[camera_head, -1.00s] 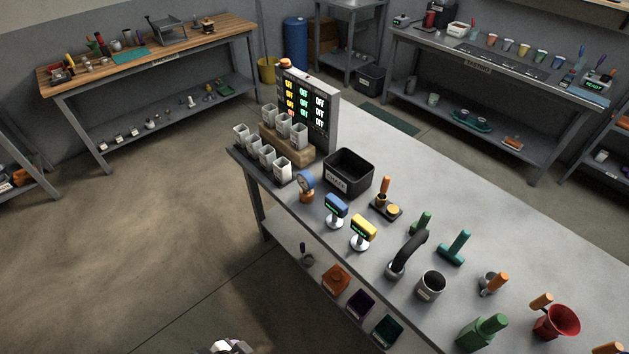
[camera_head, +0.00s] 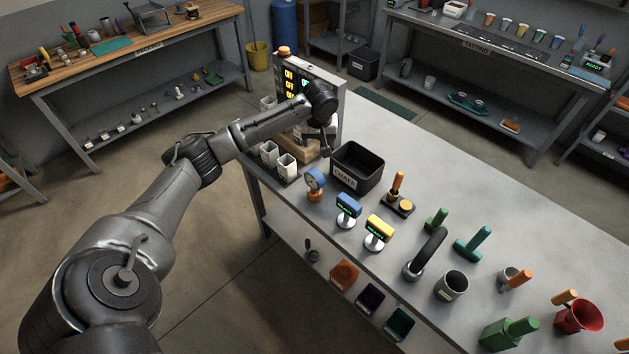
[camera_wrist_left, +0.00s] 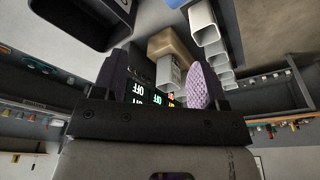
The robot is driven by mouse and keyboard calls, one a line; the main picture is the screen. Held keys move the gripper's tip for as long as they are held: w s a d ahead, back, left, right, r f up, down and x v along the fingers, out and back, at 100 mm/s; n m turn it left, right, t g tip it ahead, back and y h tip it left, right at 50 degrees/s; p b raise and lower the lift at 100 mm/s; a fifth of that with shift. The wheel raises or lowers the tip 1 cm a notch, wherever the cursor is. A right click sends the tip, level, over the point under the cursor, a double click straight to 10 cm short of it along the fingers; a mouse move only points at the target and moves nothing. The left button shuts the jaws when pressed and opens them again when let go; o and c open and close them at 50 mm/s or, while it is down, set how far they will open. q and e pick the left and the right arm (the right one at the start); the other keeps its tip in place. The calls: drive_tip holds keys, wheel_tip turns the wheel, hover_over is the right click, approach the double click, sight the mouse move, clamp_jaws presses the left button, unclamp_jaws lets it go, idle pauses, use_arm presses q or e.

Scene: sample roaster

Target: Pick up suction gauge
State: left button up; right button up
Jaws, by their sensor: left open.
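The suction gauge (camera_head: 315,181), a round blue-rimmed dial on an orange-brown base, stands upright near the left edge of the grey table, left of the black chaff bin. My left gripper (camera_head: 326,150) is beyond the gauge and above it, beside the display panel, apart from the gauge. In the left wrist view my left gripper (camera_wrist_left: 160,85) is open, with no object held between its fingers. The gauge cannot be made out in that view. My right gripper is not in view.
The chaff bin (camera_head: 357,167) stands close to the gauge. White sample cups (camera_head: 286,164) and the display panel (camera_head: 311,75) are behind it, partly hidden by my arm. A blue meter (camera_head: 348,207) and a yellow meter (camera_head: 380,230) stand in front.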

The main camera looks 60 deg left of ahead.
sight(315, 172)
use_arm(q)
drive_tip(key=f+n, duration=0.3)
drive_tip(key=s+f+n+h, duration=0.1)
drive_tip(key=f+n, duration=0.2)
drive_tip(key=f+n+g+h+b, duration=0.1)
drive_tip(key=f+n, duration=0.2)
drive_tip(key=f, duration=0.1)
drive_tip(key=shift+s, duration=0.2)
drive_tip(key=shift+d+f+b, duration=0.15)
drive_tip(key=shift+f+b, duration=0.5)
drive_tip(key=shift+f, duration=2.1)
drive_tip(key=c, duration=1.1)
